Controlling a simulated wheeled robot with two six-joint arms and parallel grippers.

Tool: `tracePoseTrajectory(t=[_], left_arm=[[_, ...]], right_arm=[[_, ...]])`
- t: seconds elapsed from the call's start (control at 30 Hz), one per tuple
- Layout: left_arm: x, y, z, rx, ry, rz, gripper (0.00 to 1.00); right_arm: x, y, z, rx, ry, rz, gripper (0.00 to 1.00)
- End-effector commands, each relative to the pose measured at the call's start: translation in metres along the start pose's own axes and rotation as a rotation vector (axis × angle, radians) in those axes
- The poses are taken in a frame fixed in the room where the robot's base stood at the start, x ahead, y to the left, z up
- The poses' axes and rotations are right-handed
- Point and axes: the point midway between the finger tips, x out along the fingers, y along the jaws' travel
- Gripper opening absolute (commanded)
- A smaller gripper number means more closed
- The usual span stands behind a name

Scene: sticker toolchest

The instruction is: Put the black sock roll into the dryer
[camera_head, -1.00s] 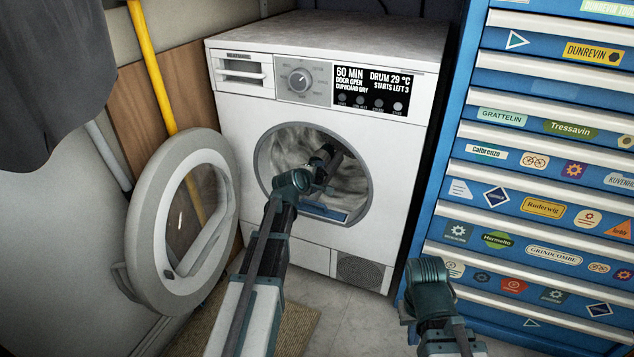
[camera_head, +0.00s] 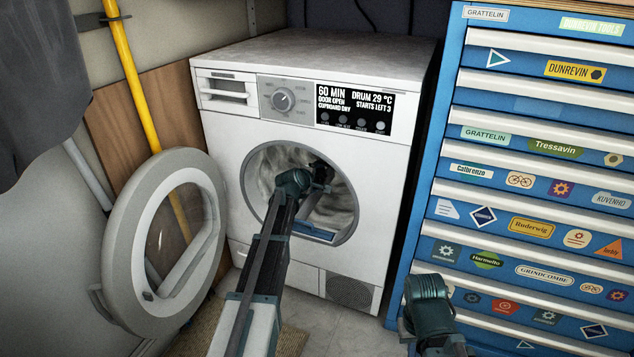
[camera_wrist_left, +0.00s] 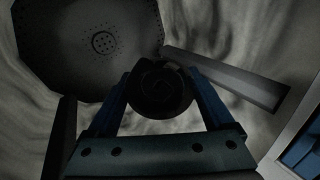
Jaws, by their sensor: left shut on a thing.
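The white dryer (camera_head: 216,150) stands in the middle of the head view, its round door (camera_head: 122,222) swung open to the left. My left arm reaches through the round opening. My left gripper (camera_head: 320,176) is a dark shape inside the drum. In the left wrist view, the black sock roll (camera_wrist_left: 160,92), a dark spiral coil, sits between the two blue fingers, and the gripper (camera_wrist_left: 160,84) is shut on it. The pale drum wall (camera_wrist_left: 225,30) surrounds it. In the head view the roll cannot be told from the dark gripper.
A blue drawer chest (camera_head: 445,165) with stickers stands close to the dryer's right. A yellow pole (camera_head: 135,75) and dark hanging cloth (camera_head: 40,90) are at the left. A drum paddle (camera_wrist_left: 228,78) lies beside the roll in the left wrist view.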

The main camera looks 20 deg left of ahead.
Motion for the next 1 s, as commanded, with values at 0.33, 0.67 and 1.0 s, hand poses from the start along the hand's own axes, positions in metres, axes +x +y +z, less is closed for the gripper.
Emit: tracePoseTrajectory(t=[0.33,0.67,1.0], left_arm=[[0.004,0.003,-0.002,0.000,0.000,0.000,0.32],[0.004,0.002,-0.002,0.000,0.000,0.000,1.00],[-0.022,0.004,-0.001,-0.001,0.000,0.000,1.00]], right_arm=[[0.000,0.000,0.000,0.000,0.000,0.000,0.00],[0.000,0.000,0.000,0.000,0.000,0.000,0.00],[-0.015,0.001,0.001,0.000,0.000,0.000,0.00]])
